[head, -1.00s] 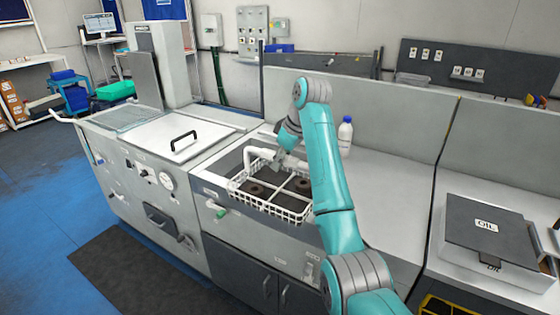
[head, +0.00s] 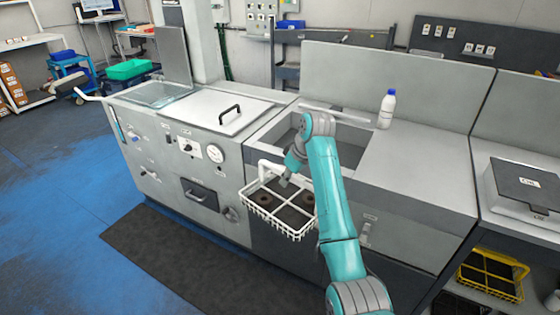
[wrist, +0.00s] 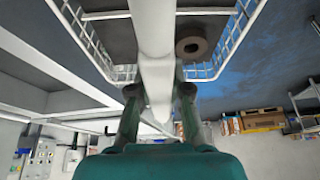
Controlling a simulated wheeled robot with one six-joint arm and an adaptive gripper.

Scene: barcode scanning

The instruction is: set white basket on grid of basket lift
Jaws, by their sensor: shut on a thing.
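The white basket (head: 264,214) is a wire basket with dark compartments, and round brown parts lie in it. It hangs in front of the sink unit, about level, in the head view. My gripper (head: 287,178) is above the basket and shut on its white handle. In the wrist view the two fingers of my gripper (wrist: 158,94) grip the white handle bar (wrist: 156,75) from both sides, and part of the basket shows beyond. A flat, grid-like top surface (head: 153,94) is at the far left end of the grey machine; it looks empty.
A lid with a black handle (head: 212,114) lies between the grid-like surface and the sink (head: 345,147). A yellow basket (head: 490,275) sits low at right. Blue floor (head: 60,190) at left is clear.

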